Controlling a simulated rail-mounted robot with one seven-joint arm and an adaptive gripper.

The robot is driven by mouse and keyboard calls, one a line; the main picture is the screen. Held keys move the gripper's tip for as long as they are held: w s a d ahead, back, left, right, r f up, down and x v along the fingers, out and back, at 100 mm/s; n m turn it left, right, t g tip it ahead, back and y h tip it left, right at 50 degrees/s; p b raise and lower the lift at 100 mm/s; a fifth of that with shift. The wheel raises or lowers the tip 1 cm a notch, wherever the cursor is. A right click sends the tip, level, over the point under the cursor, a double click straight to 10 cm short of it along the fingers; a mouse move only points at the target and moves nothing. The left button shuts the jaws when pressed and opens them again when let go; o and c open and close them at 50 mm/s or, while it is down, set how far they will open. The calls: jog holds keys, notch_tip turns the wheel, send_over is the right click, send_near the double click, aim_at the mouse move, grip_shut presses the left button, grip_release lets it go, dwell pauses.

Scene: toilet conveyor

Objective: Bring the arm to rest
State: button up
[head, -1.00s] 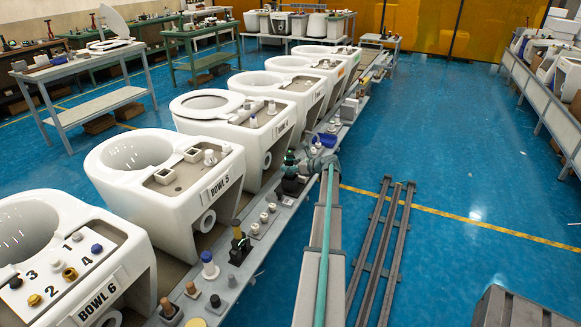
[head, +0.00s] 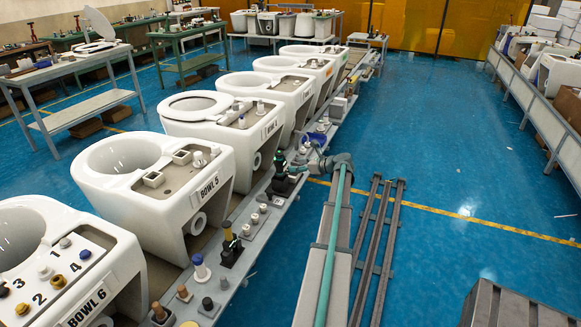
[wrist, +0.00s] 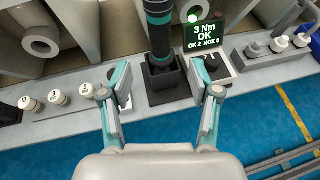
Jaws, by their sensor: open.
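My gripper (wrist: 160,98) is open and empty, with its two fingers spread wide in the wrist view. Beyond the fingers, a dark driver with teal bands (wrist: 159,40) stands upright in a black holder (wrist: 163,78) on the grey ledge. The fingers appear clear of it. A small display (wrist: 207,33) beside it reads "3 Nm OK, OK 2 NOK 0" under a lit green lamp. In the head view my arm reaches forward to the ledge, and the driver (head: 281,164) stands just left of its end.
White bowls, among them BOWL 5 (head: 168,212) and BOWL 6 (head: 118,262), line the left. The ledge (head: 241,270) carries small caps and posts. Blue floor (head: 450,150) is open to the right, beyond dark rails (head: 378,240). A grey block (head: 515,305) stands lower right.

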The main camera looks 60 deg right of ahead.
jog(key=shift+s+r, duration=0.25)
jog(key=shift+s, duration=0.4)
